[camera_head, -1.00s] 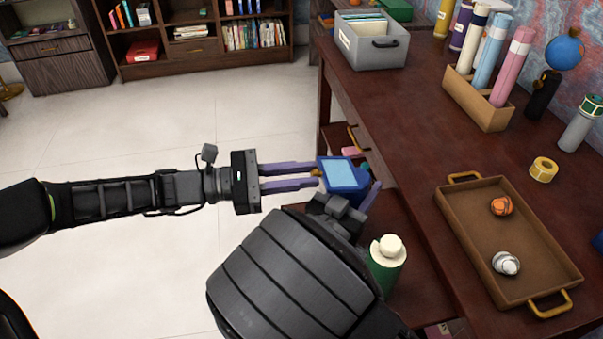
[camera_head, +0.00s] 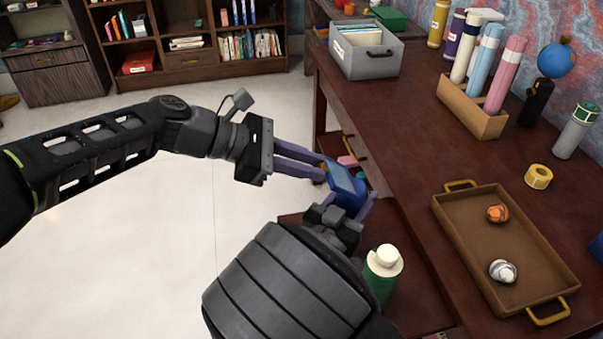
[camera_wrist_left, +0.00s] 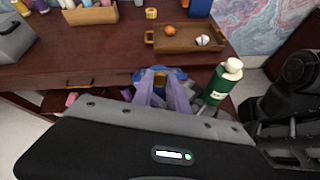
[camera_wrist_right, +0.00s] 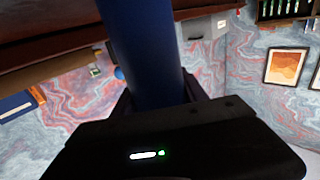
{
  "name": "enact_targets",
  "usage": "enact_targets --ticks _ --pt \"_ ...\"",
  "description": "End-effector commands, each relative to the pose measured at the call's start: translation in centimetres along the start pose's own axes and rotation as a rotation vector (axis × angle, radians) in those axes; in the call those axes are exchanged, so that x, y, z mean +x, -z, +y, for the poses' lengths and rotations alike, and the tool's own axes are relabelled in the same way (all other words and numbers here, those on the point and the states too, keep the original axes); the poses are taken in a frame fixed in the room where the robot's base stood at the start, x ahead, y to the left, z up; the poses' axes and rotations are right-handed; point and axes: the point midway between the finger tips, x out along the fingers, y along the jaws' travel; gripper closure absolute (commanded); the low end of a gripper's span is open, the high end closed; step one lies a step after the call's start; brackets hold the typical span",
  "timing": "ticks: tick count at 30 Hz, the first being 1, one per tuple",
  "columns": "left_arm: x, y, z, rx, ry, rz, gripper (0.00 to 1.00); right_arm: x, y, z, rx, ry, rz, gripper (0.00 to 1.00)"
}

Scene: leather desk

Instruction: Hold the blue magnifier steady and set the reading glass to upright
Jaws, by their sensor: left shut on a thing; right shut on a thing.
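The blue magnifier (camera_head: 345,188) is held in the air beside the desk's left edge, between my two grippers. Its blue body fills the middle of the right wrist view (camera_wrist_right: 145,50), between the fingers. My right gripper (camera_head: 348,208) is shut on it from below. My left gripper (camera_head: 323,171) reaches in from the left, its purple fingers shut at a small gold part of the magnifier, which shows between the fingertips in the left wrist view (camera_wrist_left: 160,80). The light blue glass face is not visible in the head view now; the blue head looks tilted.
A green bottle with a cream cap (camera_head: 382,275) stands close to my right gripper. On the desk are a brown tray (camera_head: 455,222) with two balls, a tape roll (camera_head: 538,176), a tube holder (camera_head: 470,110) and a grey file box (camera_head: 368,62). The floor at left is clear.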

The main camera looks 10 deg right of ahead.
Motion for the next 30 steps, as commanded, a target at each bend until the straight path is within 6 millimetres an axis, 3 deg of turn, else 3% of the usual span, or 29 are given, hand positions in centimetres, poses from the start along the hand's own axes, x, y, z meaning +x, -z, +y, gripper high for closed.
enact_targets --ticks 12,21,30 --pt "1.5 -3.9 1.1 -0.011 0.094 0.347 1.00 -0.1 0.0 -0.1 -0.001 0.004 0.001 1.00" --pt "2.3 -5.0 1.4 -0.024 0.128 0.485 1.00 -0.1 0.0 -0.2 0.000 0.005 0.001 1.00" --pt "2.4 -5.2 1.5 -0.028 0.133 0.514 1.00 -0.1 0.0 -0.2 0.000 0.006 0.001 1.00"
